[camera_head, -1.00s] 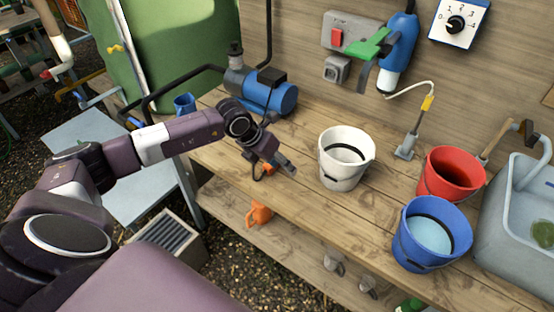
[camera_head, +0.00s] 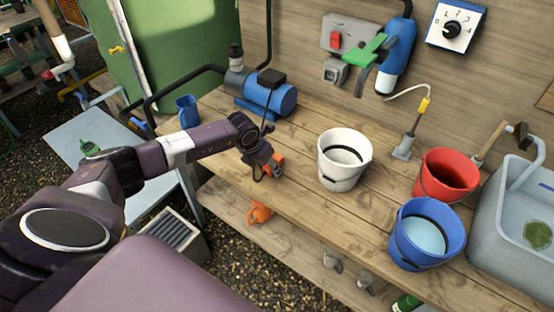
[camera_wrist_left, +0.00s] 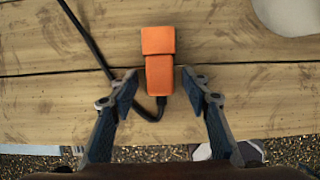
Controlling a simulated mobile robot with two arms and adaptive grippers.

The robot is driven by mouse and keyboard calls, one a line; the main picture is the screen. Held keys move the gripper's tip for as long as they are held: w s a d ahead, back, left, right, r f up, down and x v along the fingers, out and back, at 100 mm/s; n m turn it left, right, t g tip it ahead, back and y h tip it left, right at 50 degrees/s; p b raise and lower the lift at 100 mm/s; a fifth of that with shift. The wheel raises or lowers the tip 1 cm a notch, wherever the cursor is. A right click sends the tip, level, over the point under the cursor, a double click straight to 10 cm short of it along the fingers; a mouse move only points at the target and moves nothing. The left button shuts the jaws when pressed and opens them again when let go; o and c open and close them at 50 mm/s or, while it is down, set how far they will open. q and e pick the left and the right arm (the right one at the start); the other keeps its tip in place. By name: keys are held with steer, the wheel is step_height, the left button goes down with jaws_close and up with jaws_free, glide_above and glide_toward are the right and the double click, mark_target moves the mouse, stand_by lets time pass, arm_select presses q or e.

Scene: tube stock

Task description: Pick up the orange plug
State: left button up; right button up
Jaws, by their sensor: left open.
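The orange plug (camera_wrist_left: 159,66) lies on the wooden bench top, with a black cable running from its lower end and curving up to the left. In the head view the plug (camera_head: 278,159) shows partly beside my left gripper (camera_head: 268,167). In the left wrist view my left gripper (camera_wrist_left: 160,84) is open, one finger on each side of the plug's narrower lower part, with a gap on both sides. The plug's wider block lies beyond the fingertips. My right gripper is not in view.
A white bucket (camera_head: 329,178) stands to the right of the plug. A blue pump (camera_head: 268,95) and a blue cup (camera_head: 187,111) stand behind. Red (camera_head: 447,177) and blue (camera_head: 404,240) buckets stand further right. The bench's front edge is close to the gripper.

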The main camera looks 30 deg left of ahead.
arm_select(q)
jaws_close()
steer(key=shift+r, duration=0.1)
stand_by(0.3)
